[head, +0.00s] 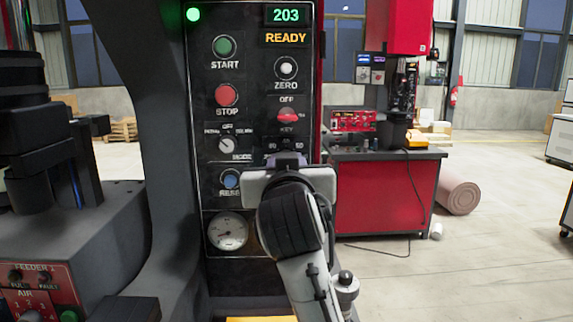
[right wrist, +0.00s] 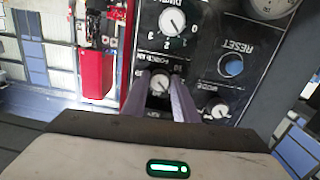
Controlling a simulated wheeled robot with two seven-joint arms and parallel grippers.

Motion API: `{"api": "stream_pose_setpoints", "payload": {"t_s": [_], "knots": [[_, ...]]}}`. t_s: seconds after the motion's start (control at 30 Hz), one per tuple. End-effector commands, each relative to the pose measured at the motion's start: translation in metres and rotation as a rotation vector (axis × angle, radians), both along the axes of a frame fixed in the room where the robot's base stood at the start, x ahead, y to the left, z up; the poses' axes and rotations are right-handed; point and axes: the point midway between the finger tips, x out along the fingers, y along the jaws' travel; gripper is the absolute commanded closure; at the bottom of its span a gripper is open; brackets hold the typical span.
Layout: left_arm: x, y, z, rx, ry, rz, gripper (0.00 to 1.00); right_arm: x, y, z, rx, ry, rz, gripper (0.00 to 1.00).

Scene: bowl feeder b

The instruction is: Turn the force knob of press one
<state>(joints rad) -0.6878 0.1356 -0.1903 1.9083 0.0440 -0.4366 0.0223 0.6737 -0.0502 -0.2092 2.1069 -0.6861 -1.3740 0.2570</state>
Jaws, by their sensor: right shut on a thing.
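The force knob (right wrist: 160,85) is a small knob with a printed scale, seen upside down in the right wrist view on the dark panel of press one (head: 265,130). My right gripper (right wrist: 159,78) has one finger on each side of this knob and is shut on it. In the head view my right gripper (head: 287,160) is at the panel, below the red key switch (head: 288,117). There the hand hides the knob, and only a few scale marks show above it. My left gripper is not in view.
The mode knob (right wrist: 217,110), the blue reset button (right wrist: 232,66) and another scaled dial (right wrist: 172,22) are close to the fingers. A pressure gauge (head: 228,231) is lower left on the panel. The display (head: 286,38) reads READY. A red workbench (head: 385,195) stands behind, right.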

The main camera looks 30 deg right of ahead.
Motion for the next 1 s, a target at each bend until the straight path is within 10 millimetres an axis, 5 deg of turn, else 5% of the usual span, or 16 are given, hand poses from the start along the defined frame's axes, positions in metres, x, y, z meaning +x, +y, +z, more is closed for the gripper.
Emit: {"api": "stream_pose_setpoints", "payload": {"t_s": [0.6,0.63,0.7,1.0], "knots": [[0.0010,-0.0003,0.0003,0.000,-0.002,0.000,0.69,-0.0004,-0.0007,0.0017,0.038,-0.024,-0.001,0.96],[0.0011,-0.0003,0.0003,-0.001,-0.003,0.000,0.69,-0.0004,-0.0007,0.0017,0.038,-0.023,-0.001,0.69],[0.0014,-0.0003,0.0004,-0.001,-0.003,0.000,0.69,-0.0004,-0.0006,0.0016,0.038,-0.022,-0.001,0.57],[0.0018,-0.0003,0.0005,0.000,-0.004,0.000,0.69,-0.0006,0.0000,0.0007,0.038,-0.021,0.000,0.55]]}}
